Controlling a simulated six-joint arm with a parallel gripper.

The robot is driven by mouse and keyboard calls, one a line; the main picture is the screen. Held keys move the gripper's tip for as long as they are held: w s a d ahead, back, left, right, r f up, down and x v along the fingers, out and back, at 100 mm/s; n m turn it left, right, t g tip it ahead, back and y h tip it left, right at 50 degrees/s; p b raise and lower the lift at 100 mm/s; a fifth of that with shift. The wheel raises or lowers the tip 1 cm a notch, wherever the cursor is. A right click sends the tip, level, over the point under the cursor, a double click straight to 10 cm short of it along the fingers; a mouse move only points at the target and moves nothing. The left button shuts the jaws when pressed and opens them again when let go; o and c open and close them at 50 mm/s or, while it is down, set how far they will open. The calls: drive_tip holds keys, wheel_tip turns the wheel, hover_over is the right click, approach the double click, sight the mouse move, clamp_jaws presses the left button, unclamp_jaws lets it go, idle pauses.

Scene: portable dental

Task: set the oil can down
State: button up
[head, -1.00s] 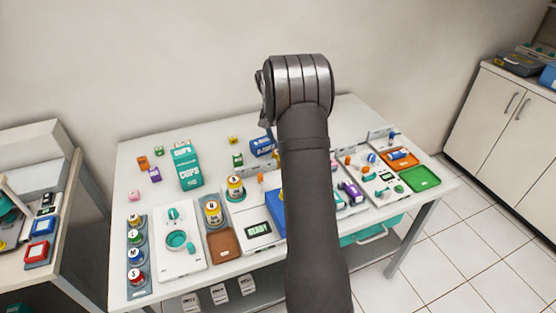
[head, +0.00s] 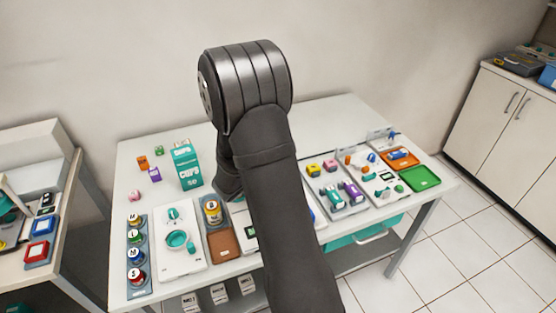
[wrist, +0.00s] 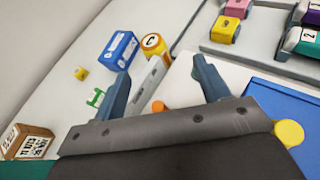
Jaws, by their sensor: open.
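My gripper (wrist: 165,85) shows in the wrist view with its two blue-grey fingers apart and nothing clasped between them. A small orange piece (wrist: 158,106) and a pale strip show in the gap, below or beyond the fingers. A yellow can with a white lettered top (wrist: 153,44) stands past the fingertips, beside a blue box (wrist: 119,50). In the head view a yellow can (head: 212,212) stands in a grey holder at the left middle. I cannot tell which can is the oil can. My arm hides the gripper in the head view.
A teal cups box (head: 187,164) stands at the back left. A white panel with a teal bowl (head: 177,239) and a rack of lettered jars (head: 136,254) are at the left. Orange (head: 402,158) and green (head: 420,179) trays lie at the right.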

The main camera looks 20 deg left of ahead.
drive_tip(key=shift+s+a+f+n+y, duration=0.2)
drive_tip(key=shift+s+n+y, duration=0.1)
drive_tip(key=shift+s+n, duration=0.25)
drive_tip(key=shift+w+a+f+n, duration=0.1)
drive_tip(key=shift+w+n, duration=0.05)
drive_tip(key=shift+n, duration=0.1)
drive_tip(key=x, duration=0.6)
drive_tip(key=shift+a, duration=0.1)
drive_tip(key=shift+x, duration=2.8)
drive_tip(key=shift+a+r, duration=0.2)
drive_tip(key=shift+c, duration=0.2)
drive_tip(key=c, duration=1.2)
drive_tip(key=shift+r, duration=0.15)
